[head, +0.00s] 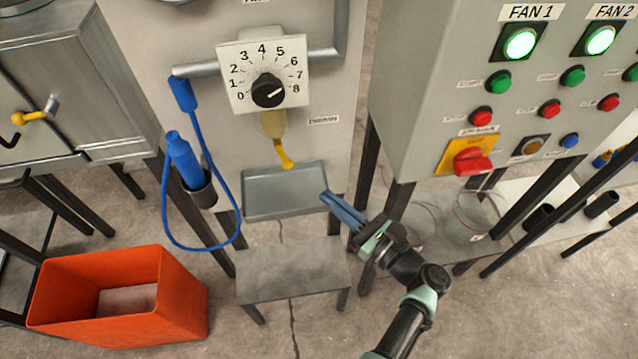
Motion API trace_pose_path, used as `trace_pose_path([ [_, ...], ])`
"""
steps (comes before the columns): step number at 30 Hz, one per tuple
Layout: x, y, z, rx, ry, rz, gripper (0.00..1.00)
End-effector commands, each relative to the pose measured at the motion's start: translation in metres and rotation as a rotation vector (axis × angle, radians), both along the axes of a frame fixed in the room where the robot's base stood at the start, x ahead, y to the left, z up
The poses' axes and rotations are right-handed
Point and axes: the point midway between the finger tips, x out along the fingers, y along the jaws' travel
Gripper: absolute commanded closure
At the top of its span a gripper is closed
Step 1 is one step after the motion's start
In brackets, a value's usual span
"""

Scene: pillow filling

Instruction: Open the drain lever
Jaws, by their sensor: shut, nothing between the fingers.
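The drain lever is a small yellow handle (285,156) below a brass-coloured valve body (273,123), under the dial. It points down and slightly right. A "DRAIN" label (323,120) is on the machine panel to its right. My gripper (325,194) is below and to the right of the lever, apart from it, near the right end of the grey tray. Its blue fingers are shut and empty, pointing up and left.
A grey metal tray (285,209) sits below the lever. A numbered dial (268,90) is above it. A blue hose (165,205) hangs at the left. A control panel (425,110) with buttons and a red switch stands right. An orange bin (185,300) and low metal table (290,270) stand below.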

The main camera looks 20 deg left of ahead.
Motion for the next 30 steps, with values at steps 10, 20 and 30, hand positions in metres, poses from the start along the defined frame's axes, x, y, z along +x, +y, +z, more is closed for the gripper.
trace_pose_path([
  [10,-0.02,-0.05,-0.002,-0.001,-0.001,0.001,1.0],
  [20,-0.021,-0.054,-0.002,-0.001,0.0,0.002,1.0],
  [30,-0.021,-0.054,-0.002,-0.004,-0.002,0.003,1.0],
])
